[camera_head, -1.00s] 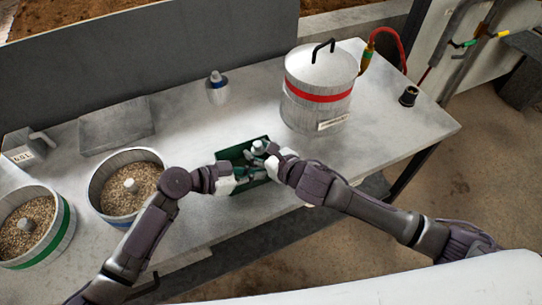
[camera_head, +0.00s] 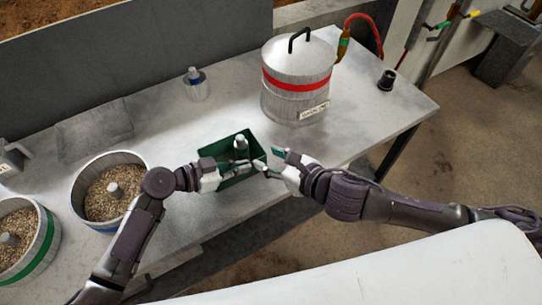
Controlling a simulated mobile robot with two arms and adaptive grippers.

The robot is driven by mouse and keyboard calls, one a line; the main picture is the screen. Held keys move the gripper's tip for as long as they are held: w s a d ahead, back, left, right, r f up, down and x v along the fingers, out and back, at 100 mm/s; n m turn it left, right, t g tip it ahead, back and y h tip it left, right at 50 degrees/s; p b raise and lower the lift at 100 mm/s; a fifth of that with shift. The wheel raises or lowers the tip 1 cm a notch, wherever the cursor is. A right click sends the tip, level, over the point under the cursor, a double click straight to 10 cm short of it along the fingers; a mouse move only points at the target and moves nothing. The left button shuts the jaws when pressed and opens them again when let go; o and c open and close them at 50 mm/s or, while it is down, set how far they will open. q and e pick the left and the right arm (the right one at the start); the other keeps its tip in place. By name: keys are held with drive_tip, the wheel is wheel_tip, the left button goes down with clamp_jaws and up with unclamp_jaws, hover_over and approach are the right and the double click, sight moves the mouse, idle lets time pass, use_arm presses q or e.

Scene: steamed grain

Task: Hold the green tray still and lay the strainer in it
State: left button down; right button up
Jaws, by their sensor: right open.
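The green tray (camera_head: 243,136) lies near the front edge of the metal table. A small grey upright piece that looks like the strainer (camera_head: 240,144) stands inside it; its lower part is hard to make out. My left gripper (camera_head: 224,172) is at the tray's left side, against or over the wall; its fingers are too small and dark to tell whether they are closed on it. My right gripper (camera_head: 268,163) is open and empty at the tray's right side, with its fingers apart and clear of the grey piece.
Two round tubs of grain (camera_head: 81,184) (camera_head: 47,245) stand at the left. A large lidded pot (camera_head: 296,104) with a red band stands behind right. A small blue-banded piece (camera_head: 196,92) and a flat grey slab (camera_head: 95,134) are at the back. The table between is clear.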

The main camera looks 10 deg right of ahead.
idle(0.3)
use_arm(q)
drive_tip(key=c, duration=1.2)
unclamp_jaws()
drive_tip(key=shift+c, duration=0.2)
